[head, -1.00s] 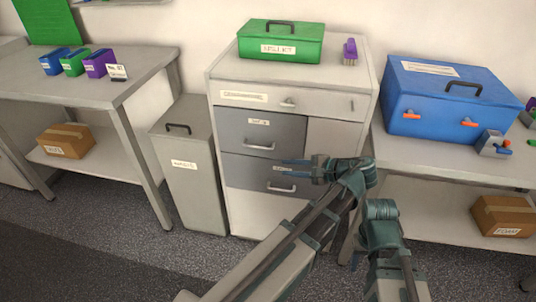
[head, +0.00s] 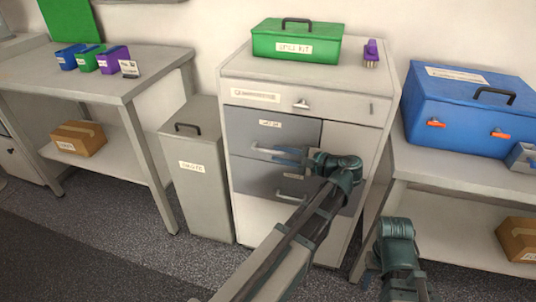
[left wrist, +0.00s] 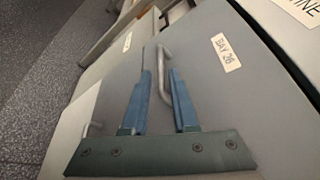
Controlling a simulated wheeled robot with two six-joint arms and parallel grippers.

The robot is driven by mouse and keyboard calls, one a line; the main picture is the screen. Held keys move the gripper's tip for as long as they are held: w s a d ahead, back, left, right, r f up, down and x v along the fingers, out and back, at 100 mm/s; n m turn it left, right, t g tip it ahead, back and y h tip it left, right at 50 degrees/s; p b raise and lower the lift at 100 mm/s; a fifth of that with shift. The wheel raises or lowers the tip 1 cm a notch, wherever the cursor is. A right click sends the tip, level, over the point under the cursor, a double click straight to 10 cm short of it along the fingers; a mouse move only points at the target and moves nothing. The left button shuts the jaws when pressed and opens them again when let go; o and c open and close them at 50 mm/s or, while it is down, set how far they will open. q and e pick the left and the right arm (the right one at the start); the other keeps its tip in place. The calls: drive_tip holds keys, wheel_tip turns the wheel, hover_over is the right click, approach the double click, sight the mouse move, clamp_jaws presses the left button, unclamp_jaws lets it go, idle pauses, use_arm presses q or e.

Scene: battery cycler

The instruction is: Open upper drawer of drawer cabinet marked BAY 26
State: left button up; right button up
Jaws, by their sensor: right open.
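The drawer cabinet (head: 290,85) stands in the middle of the head view. Its grey upper drawer (head: 245,130) looks closed; its label (left wrist: 226,52) reads BAY 26 in the left wrist view. The bar handle (head: 262,150) of this drawer also shows in the left wrist view (left wrist: 161,60). My left gripper (head: 283,154) is at this handle. In the left wrist view its two blue fingers (left wrist: 161,95) are apart, with the bar between them; contact cannot be told. My right gripper (head: 369,268) is open and low at the right, partly hidden by its own arm.
Below is a grey lower drawer (head: 246,175) with its own handle. A green box (head: 297,42) and a purple object (head: 371,52) sit on top of the cabinet. A narrow grey bin (head: 200,190) stands close at left, and a bench with a blue box (head: 470,110) at right.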

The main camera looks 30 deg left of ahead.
sight(272, 152)
use_arm(q)
drive_tip(key=shift+b+x, duration=0.4)
drive_tip(key=shift+x, duration=2.1)
drive_tip(key=shift+c, duration=0.2)
clamp_jaws()
